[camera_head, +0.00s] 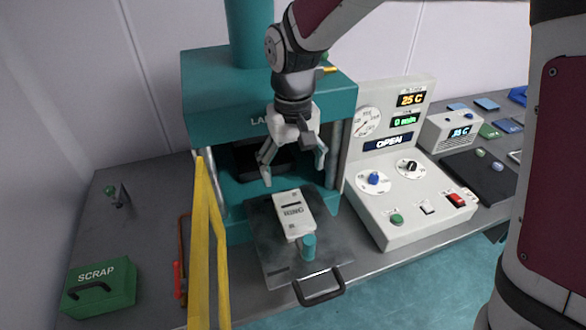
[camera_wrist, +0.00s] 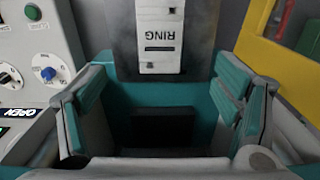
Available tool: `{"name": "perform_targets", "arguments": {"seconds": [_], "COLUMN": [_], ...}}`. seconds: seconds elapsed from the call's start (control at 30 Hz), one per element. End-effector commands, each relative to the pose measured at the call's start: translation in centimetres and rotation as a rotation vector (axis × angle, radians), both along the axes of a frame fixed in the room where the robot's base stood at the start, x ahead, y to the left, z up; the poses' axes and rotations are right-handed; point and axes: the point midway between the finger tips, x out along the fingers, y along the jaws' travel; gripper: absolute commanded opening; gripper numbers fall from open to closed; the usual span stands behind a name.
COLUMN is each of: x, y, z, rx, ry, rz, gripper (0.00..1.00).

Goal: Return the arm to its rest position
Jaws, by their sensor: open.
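My gripper (camera_head: 294,168) is open and empty in the head view. It hangs in front of the teal press (camera_head: 215,90), above the back end of the metal tray. Its two teal-padded fingers are spread apart in the wrist view (camera_wrist: 160,115). A white block marked "RING" (camera_head: 293,212) lies on the tray (camera_head: 262,245), in front of and below my fingers. The block also shows beyond the fingertips in the wrist view (camera_wrist: 162,40). I see no contact between the gripper and the block.
A control panel (camera_head: 395,190) reading "OPEN" and 25 C stands to the right. A yellow post (camera_head: 200,250) rises at the left, near a green SCRAP box (camera_head: 100,287). A black handle (camera_head: 320,288) sticks out at the tray's front. A dark pad (camera_head: 478,175) lies far right.

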Motion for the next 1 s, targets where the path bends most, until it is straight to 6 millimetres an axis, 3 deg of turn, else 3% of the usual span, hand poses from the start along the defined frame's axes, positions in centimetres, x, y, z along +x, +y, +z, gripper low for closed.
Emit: {"name": "perform_targets", "arguments": {"seconds": [0.27,0.47,0.7,1.0], "x": [0.0,-0.7,-4.1,-10.1], "y": [-0.1,-2.6,-7.9,-13.2], "z": [0.1,3.1,8.2,11.5], "rx": [0.000,0.003,0.014,0.036], "ry": [-0.003,-0.063,-0.191,-0.352], "rz": [-0.002,-0.031,-0.099,-0.186], "gripper": [0.83,0.83,0.83,0.83]}}
